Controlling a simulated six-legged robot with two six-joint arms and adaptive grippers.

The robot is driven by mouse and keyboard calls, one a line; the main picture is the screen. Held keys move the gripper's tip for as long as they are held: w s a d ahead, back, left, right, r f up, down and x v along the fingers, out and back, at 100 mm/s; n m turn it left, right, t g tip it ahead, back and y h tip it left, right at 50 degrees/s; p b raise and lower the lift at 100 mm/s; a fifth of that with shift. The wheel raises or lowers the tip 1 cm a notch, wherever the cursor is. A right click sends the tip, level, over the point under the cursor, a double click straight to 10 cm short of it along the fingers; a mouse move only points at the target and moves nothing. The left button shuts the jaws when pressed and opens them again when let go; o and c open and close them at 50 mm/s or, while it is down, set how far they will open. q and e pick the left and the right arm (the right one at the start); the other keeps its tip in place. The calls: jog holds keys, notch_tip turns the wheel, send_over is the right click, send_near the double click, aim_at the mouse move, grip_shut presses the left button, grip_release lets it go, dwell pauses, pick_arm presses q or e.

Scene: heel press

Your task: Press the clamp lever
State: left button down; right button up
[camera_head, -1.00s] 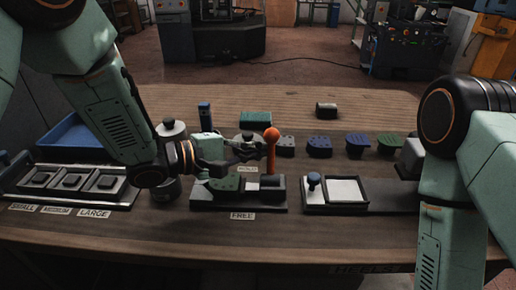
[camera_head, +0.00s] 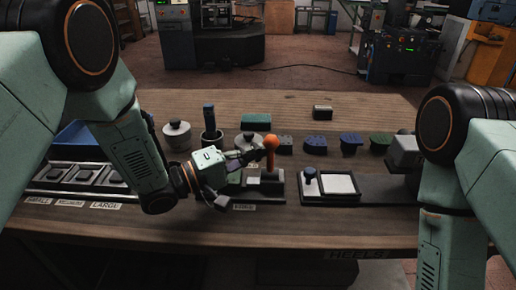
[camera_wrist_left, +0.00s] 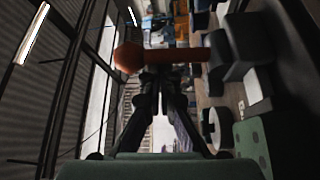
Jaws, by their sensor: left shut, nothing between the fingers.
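The clamp lever (camera_head: 271,144) has an orange ball knob on an orange stem and stands upright on its dark clamp base (camera_head: 272,195). In the left wrist view, the lever (camera_wrist_left: 180,56) lies across the picture just past the fingertips. My left gripper (camera_head: 258,156) is shut and empty, its tips just left of the lever below the knob. In the wrist view the fingers (camera_wrist_left: 160,74) converge at the stem; I cannot tell whether they touch it. The gripper hides the clamp's left part. My right gripper is not in view; only my right arm shows.
A "FREE" label (camera_head: 244,207) lies in front of the clamp. The front table strip is clear.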

pick_arm(q)
jog(key=shift+s+f+m+p, duration=0.1)
jog(key=shift+s+m+p, duration=0.4)
jog(key=shift+s+p, duration=0.5)
jog(key=shift+f, duration=0.1)
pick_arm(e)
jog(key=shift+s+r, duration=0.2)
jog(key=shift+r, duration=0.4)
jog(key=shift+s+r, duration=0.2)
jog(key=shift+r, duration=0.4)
pick_arm(q)
jog(key=shift+f, duration=0.1)
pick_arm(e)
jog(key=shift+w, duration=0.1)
